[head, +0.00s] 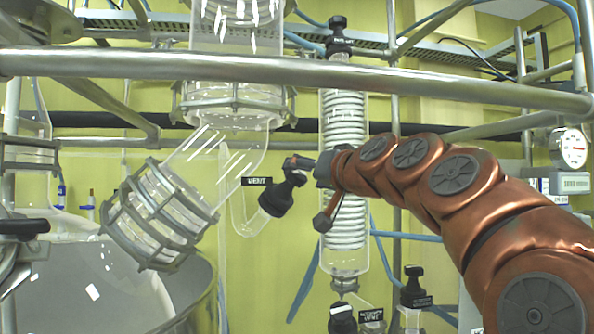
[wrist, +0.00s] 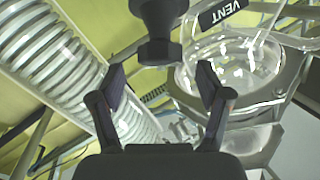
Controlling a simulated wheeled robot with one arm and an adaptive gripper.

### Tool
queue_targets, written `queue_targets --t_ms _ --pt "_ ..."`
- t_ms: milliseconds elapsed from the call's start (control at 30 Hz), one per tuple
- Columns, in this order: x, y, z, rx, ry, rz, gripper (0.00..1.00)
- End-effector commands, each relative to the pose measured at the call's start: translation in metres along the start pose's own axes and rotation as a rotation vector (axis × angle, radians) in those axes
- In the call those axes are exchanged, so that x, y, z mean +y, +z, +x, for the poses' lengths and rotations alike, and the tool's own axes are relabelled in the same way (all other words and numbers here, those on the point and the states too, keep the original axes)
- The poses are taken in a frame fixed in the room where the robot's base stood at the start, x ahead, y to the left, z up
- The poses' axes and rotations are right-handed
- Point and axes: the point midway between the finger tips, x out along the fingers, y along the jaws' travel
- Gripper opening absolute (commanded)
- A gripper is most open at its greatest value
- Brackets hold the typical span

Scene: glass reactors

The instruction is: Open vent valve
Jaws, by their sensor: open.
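The vent valve has a black knob (head: 283,192) on a short glass side arm, with a black "VENT" label (head: 257,181) beside it. In the wrist view the black knob (wrist: 158,28) is at top centre, and the label (wrist: 221,12) is to its right. My gripper (head: 304,192) is open and empty just right of the knob in the head view. In the wrist view my gripper (wrist: 160,78) has one finger on each side, and the knob's lower end is near the gap between the tips. I see no contact with the knob.
A glass coil condenser (head: 344,140) stands close behind my gripper. A metal rail (head: 430,85) crosses above my arm. A clamped glass flange (head: 158,215) is at left. More black valve knobs (head: 413,285) are below.

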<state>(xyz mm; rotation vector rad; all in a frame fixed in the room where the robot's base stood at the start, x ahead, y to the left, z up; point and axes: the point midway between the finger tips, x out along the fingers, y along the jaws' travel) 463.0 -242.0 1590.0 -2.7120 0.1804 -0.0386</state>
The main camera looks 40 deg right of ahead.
Motion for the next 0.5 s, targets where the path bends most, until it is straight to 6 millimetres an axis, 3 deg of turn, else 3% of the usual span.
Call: queue_targets --t_ms 200,500 --pt "-0.002 -0.001 0.03 -0.001 -0.002 -0.001 0.76" --pt "-0.001 0.0 0.038 0.0 -0.001 -0.002 0.76"
